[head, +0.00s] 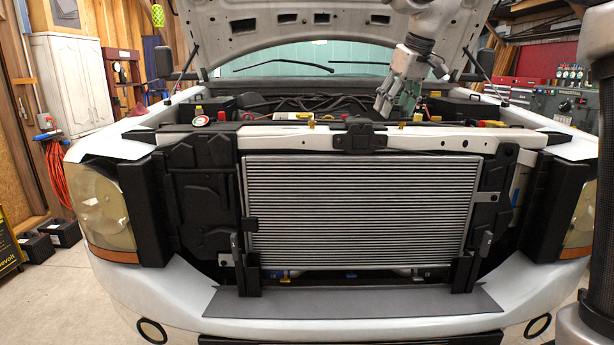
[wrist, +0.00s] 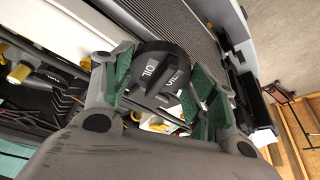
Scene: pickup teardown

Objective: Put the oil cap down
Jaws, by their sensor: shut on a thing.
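The oil cap (wrist: 160,72) is a round black cap with the word "OIL" and white markings on its top. In the wrist view it sits between the green-padded fingers of my gripper (wrist: 162,85), which is shut on it. In the head view my gripper (head: 396,104) hangs over the front of the open engine bay, a little above the white crossmember. The cap cannot be made out in the head view.
The radiator (head: 360,212) stands below the white front crossmember (head: 270,137). A black latch bracket (head: 360,137) rises mid-crossmember. A flat dark grey panel (head: 350,302) lies clear on the bumper.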

